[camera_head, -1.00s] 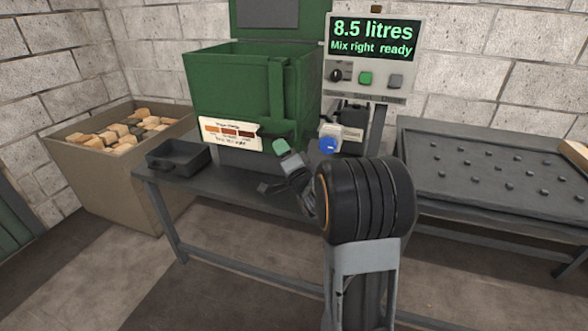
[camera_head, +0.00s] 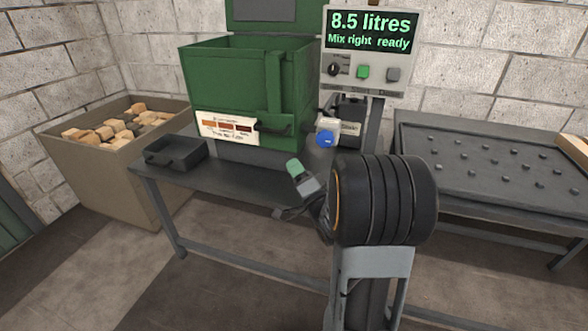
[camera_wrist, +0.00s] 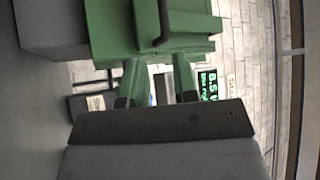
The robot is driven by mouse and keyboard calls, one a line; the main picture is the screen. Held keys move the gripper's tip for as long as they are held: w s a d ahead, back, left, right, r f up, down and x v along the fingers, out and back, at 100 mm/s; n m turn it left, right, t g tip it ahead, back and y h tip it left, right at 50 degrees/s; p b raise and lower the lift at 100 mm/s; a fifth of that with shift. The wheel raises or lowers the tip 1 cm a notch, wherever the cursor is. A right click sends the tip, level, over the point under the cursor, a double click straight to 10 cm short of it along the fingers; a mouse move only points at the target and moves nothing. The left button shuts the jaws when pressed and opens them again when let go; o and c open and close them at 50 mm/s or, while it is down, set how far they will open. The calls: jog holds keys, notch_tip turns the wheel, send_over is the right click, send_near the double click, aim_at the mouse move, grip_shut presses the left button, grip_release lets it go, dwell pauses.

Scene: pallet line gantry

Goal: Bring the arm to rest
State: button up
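My arm is folded in front of me, with its thick black section at the lower right of the head view. My gripper (camera_head: 293,166) is raised over the front of the grey bench (camera_head: 222,182), below and in front of the green machine (camera_head: 247,88), apart from it. In the wrist view my gripper (camera_wrist: 158,84) shows two green fingers standing apart with a gap between them and nothing held. The green machine (camera_wrist: 110,30) fills the top left there.
A display panel (camera_head: 372,38) reads "8.5 litres, Mix right ready". A black tray (camera_head: 176,153) sits on the bench's left end. A crate of blocks (camera_head: 95,172) stands left, a studded table (camera_head: 505,196) right. The floor in front is clear.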

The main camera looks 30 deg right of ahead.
jog(key=shift+r, duration=0.1)
jog(key=a+r+n+g+h+p, duration=0.45)
jog(key=r+g+p, duration=0.55)
jog(key=p, duration=0.5)
jog(key=s+a+r+n+g+y+p, duration=0.1)
jog(key=s+a+r+n+g+p, duration=0.3)
jog(key=s, duration=0.4)
jog(key=s+a+r+n+g+y+p, duration=0.2)
jog(key=s+a+r+n+g+p, duration=0.2)
jog(key=s, duration=0.4)
jog(key=shift+s+a+r+g+p, duration=0.45)
jog(key=shift+a+p, duration=0.35)
jog(key=shift+p, duration=0.4)
jog(key=shift+a+f+y, duration=0.1)
jog(key=shift+y, duration=0.15)
